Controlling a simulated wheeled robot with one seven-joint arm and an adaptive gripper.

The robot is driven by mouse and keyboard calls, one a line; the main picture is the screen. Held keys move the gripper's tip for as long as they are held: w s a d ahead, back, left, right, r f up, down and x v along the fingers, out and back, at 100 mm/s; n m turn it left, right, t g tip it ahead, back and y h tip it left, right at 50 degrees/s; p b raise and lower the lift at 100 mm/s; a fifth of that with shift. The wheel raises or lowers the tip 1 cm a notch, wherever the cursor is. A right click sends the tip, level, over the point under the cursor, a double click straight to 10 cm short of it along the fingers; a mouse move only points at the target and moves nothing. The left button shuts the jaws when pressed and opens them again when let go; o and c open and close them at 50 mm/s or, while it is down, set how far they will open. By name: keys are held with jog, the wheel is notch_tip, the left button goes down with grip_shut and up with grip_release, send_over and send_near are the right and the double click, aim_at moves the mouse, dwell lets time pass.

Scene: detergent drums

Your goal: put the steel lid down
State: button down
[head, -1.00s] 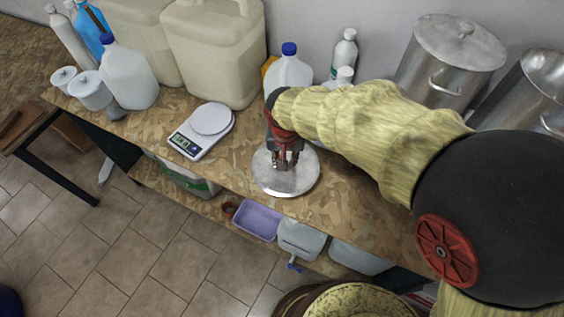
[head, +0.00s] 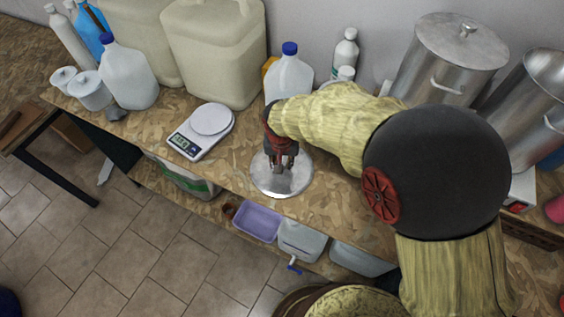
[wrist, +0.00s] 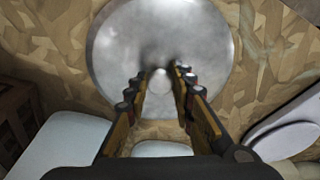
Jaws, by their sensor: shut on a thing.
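The steel lid (head: 296,186) is a round, shiny disc over the front part of the patterned worktop, close to its front edge. It looks level. My gripper (head: 282,163) points down at its middle and is shut on its knob. In the wrist view the lid (wrist: 180,35) fills the top middle, and my gripper's fingers (wrist: 160,80) close around the small knob from both sides. The knob is partly hidden between the fingers. I cannot tell whether the lid's underside touches the worktop or is slightly above it.
A kitchen scale (head: 200,135) stands left of the lid. A blue-capped jug (head: 290,75) and large beige canisters (head: 215,50) stand behind. Steel pots (head: 448,60) stand at the back right. A purple tray (head: 258,222) sits on the shelf below. Worktop between scale and lid is clear.

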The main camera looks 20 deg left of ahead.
jog(key=c, duration=1.5)
grip_release()
jog(key=shift+f, duration=0.1)
jog(key=shift+c, duration=0.2)
notch_tip(320, 180, up, 12)
jog(key=s+p, duration=0.1)
jog(key=shift+s+d+p, duration=0.3)
jog(key=shift+s, duration=0.05)
